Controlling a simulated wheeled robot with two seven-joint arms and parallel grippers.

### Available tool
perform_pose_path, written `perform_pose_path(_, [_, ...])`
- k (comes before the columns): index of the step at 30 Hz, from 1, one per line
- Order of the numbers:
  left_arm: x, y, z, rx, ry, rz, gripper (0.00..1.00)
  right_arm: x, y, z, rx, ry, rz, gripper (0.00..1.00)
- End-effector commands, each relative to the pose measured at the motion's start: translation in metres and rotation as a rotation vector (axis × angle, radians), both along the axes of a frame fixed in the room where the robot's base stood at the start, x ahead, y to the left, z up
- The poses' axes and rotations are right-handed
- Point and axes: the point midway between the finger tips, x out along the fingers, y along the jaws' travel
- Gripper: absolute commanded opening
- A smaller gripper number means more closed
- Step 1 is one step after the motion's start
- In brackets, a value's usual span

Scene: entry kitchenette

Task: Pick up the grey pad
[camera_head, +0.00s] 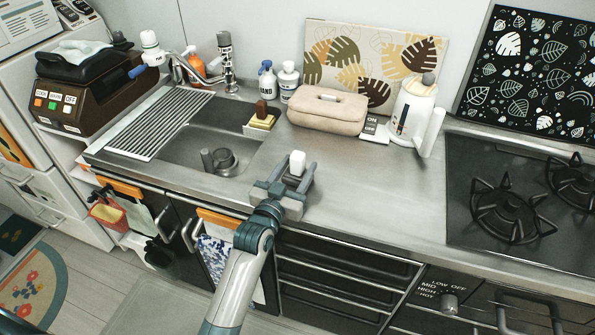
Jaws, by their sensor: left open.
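My left gripper (285,182) is low over the steel counter, just right of the sink, and its jaws are open. A small white upright block (297,161) shows at the far side of the jaws; I cannot tell whether it touches a finger. I cannot make out a grey pad for certain; the gripper and wrist hide part of the counter here. A yellow sponge (263,122) with a brown piece on it lies behind the gripper at the sink's edge. My right gripper is not in view.
A beige case (327,109), a white kettle (413,108) and soap bottles (288,78) stand along the back. The sink (180,150) is to the left and the black stove (520,215) to the right. The counter (375,195) between gripper and stove is clear.

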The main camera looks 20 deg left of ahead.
Motion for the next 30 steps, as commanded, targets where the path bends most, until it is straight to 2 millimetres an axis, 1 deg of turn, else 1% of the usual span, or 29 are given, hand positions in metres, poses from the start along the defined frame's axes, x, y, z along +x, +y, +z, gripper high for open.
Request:
perform_pose_path(4, [0.0,0.0,0.0,0.0,0.0,0.0,0.48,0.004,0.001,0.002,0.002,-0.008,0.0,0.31])
perform_pose_path(5, [0.0,0.0,0.0,0.0,0.0,0.0,0.44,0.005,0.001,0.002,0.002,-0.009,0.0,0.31])
perform_pose_path(6, [0.0,0.0,0.0,0.0,0.0,0.0,0.34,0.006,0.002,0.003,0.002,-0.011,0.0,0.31])
perform_pose_path(8, [0.0,0.0,0.0,0.0,0.0,0.0,0.2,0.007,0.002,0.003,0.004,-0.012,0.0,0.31])
perform_pose_path(9, [0.0,0.0,0.0,0.0,0.0,0.0,0.1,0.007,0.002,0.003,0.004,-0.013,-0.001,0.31])
perform_pose_path(10, [0.0,0.0,0.0,0.0,0.0,0.0,0.03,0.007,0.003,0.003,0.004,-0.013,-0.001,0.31])
perform_pose_path(11, [0.0,0.0,0.0,0.0,0.0,0.0,0.0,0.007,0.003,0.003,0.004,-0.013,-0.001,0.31])
perform_pose_path(19, [0.0,0.0,0.001,0.0,-0.001,0.0,0.0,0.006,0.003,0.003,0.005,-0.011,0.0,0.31])
perform_pose_path(23, [0.0,0.0,0.004,0.0,-0.002,0.0,0.0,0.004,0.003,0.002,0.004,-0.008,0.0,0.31])
perform_pose_path(26, [0.0,0.0,0.01,0.0,-0.002,0.0,0.0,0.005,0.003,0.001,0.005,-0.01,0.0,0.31])
perform_pose_path(30, [0.0,0.0,0.028,-0.001,-0.005,0.0,0.0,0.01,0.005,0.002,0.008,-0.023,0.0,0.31])
